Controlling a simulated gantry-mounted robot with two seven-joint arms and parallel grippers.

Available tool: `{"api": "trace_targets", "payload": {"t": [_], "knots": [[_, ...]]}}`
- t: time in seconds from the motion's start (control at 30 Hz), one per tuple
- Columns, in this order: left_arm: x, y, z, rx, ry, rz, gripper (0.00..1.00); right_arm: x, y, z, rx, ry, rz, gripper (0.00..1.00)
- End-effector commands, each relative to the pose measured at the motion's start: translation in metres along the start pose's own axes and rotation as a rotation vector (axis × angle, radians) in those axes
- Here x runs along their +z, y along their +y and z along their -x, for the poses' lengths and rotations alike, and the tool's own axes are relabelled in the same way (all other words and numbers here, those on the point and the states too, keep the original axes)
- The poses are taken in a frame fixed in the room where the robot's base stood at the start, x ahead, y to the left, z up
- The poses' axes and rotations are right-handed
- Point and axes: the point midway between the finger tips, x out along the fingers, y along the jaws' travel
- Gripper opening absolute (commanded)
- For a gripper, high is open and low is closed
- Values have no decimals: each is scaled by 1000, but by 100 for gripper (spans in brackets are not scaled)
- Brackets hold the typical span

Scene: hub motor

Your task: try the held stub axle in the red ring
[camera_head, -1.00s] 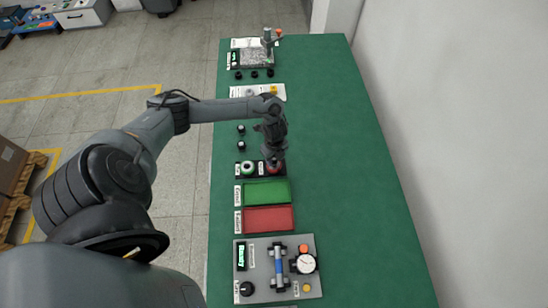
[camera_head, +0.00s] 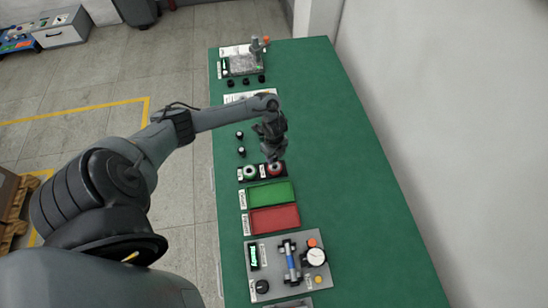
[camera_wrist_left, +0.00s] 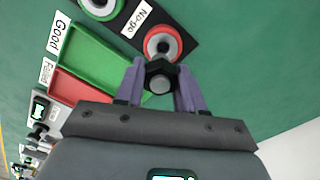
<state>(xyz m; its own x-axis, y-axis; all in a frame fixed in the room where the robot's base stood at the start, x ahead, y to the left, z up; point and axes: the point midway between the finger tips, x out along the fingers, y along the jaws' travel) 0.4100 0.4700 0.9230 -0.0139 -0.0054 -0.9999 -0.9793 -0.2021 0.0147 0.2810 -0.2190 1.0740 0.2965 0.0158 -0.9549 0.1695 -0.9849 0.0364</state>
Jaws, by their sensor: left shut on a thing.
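My left gripper (camera_head: 272,156) is shut on the stub axle (camera_wrist_left: 160,80), a dark piece with a grey round end, gripped between two purple-grey fingers in the wrist view. In that view the axle overlaps the near edge of the red ring (camera_wrist_left: 152,41), whose hole shows beyond it. The red ring also shows in the head view (camera_head: 275,170), just below the gripper's tips. The axle appears outside the ring, but the gap between them is hard to judge. The red ring sits on a dark block beside a "No-go" label (camera_wrist_left: 143,17). My right gripper is not in view.
A green ring (camera_head: 250,172) is beside the red one. A green tray (camera_head: 282,200) and a red tray (camera_head: 291,222) lie nearer, then a gauge panel (camera_head: 320,276). Small dark parts (camera_head: 241,152) stand at the left edge. The table's right side is clear.

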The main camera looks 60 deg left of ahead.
Motion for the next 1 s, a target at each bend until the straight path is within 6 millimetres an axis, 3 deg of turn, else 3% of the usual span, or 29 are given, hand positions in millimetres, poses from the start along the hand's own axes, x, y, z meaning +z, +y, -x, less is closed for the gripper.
{"api": "trace_targets", "payload": {"t": [0.7, 1.0], "knots": [[1, -1, -38, 0, 0, 4, 0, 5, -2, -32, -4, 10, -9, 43], [1, -1, -40, 0, 0, 4, 0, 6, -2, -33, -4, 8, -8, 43]]}}
